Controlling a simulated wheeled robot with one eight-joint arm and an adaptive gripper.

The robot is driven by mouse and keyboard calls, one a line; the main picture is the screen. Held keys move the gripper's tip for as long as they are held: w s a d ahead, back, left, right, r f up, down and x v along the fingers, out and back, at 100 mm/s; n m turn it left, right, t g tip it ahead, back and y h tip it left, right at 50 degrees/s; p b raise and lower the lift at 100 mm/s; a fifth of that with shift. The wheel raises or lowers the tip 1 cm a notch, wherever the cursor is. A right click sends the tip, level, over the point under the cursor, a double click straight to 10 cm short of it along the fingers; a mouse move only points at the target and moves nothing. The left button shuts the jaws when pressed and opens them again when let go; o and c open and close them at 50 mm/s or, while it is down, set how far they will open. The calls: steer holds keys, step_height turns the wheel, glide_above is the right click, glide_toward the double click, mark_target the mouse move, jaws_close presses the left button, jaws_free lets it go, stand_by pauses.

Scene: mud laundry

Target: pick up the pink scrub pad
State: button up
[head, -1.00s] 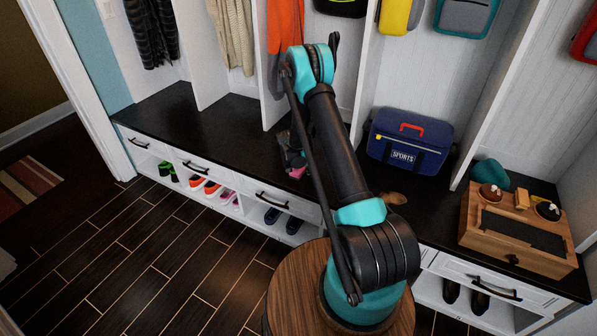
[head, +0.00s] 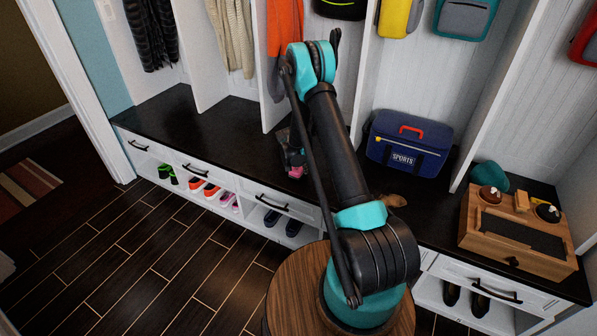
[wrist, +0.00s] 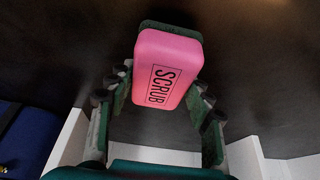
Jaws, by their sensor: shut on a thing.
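The pink scrub pad (wrist: 168,70) has the word SCRUB on its face and a dark green edge behind its far end. It lies between the two fingers of my gripper (wrist: 163,92), which is shut on it. In the head view a small pink part of the pad (head: 295,172) shows at my gripper (head: 292,158), over the front of the dark bench (head: 215,128). My arm hides some of this area. I cannot tell the gap between pad and bench.
A blue sports bag (head: 409,143) stands on the bench to the right. A wooden box (head: 518,228) and a teal item (head: 490,175) are farther right. White dividers (head: 228,60) rise behind. The bench's left part is clear. Shoes (head: 205,188) sit in cubbies below.

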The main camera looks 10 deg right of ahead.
mark_target(299, 166)
step_height(299, 166, up, 19)
steer(key=shift+f, duration=0.2)
steer(key=o, duration=0.4)
steer(key=shift+c, duration=1.4)
steer(key=shift+d, duration=0.1)
